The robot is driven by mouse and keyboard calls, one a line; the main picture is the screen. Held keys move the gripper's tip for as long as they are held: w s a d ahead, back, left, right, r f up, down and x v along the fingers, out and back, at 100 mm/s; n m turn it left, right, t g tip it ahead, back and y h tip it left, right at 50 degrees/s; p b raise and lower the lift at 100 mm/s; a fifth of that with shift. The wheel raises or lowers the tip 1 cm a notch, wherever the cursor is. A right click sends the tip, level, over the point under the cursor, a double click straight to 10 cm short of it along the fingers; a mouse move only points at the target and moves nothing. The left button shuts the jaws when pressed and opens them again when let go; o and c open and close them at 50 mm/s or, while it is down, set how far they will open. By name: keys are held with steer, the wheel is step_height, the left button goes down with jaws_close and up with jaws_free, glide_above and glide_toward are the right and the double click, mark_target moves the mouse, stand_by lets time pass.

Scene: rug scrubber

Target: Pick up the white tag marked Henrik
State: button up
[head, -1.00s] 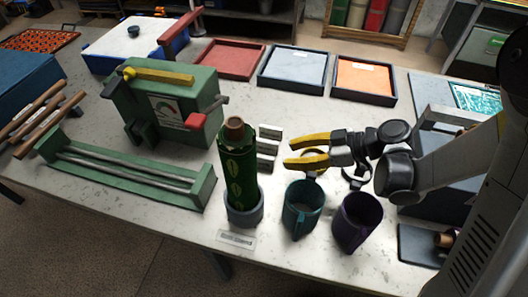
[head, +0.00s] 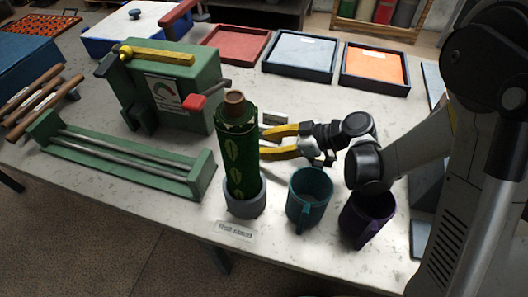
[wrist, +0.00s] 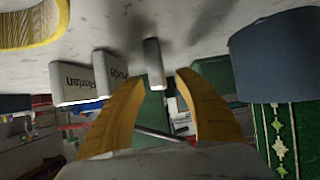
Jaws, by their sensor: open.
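My gripper (head: 268,143) is open, its two yellow fingers pointing left over the table behind the green rolled rug; it also shows in the wrist view (wrist: 160,80). In the wrist view, a narrow pale tag (wrist: 153,62) stands almost edge-on near the gap between the fingertips; its lettering cannot be read. Two more pale tags stand to its left: one (wrist: 72,83) seems to read "Florian", the other (wrist: 110,70) has partly hidden lettering. I cannot make out "Henrik" on any. In the head view, one tag (head: 274,118) shows behind the fingers; the others are hidden.
The green rolled rug (head: 241,155) stands in a grey holder (head: 244,200) close to the fingertips. A teal cup (head: 309,197) and a purple cup (head: 365,218) stand in front of my arm. A green machine (head: 175,90) is at the left, trays (head: 299,70) behind.

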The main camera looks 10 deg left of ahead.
steer(key=shift+a+f, duration=0.2)
steer(key=shift+a, duration=0.15)
steer(key=shift+r, duration=0.1)
steer(key=shift+d, duration=0.1)
jaws_close()
